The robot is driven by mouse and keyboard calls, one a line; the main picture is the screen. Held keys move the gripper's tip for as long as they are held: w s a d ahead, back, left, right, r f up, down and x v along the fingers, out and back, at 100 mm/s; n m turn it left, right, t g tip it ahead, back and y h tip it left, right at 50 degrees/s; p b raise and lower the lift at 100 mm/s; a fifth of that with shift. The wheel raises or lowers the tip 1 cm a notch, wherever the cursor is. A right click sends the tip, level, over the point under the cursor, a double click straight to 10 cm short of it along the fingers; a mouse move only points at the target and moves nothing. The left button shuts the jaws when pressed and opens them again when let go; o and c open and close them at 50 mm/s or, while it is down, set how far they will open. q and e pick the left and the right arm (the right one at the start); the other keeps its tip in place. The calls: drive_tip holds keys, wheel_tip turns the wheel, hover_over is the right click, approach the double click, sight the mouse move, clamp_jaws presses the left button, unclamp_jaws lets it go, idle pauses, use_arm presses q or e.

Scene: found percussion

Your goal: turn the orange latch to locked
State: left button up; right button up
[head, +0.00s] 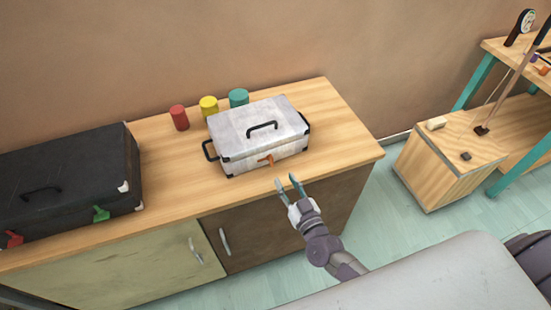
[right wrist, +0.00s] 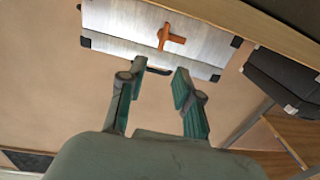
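The silver case (head: 250,143) stands closed on the wooden cabinet top, with a black handle on its lid. The orange latch (head: 265,160) is on its front face. In the right wrist view the latch (right wrist: 166,37) shows an upright part with an arm pointing sideways to the right, and that picture looks turned upside down. My right gripper (head: 286,180) is open and empty in front of the case, a little right of the latch and apart from it. Its two spread fingers show in the right wrist view (right wrist: 160,68). My left gripper is not in view.
A black case (head: 70,180) with red and green latches stands at the left. Red (head: 179,118), yellow (head: 209,107) and teal (head: 238,98) cylinders stand behind the silver case. The cabinet top (head: 345,145) is clear to the right. A workbench is at the far right.

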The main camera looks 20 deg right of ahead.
sight(273, 160)
drive_tip(key=w, duration=0.5)
drive_tip(key=w+a, duration=0.1)
drive_tip(key=w, duration=0.2)
drive_tip(key=shift+w, duration=0.65)
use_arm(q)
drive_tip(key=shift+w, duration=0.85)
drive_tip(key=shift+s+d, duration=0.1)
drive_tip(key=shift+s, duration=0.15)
use_arm(e)
clamp_jaws()
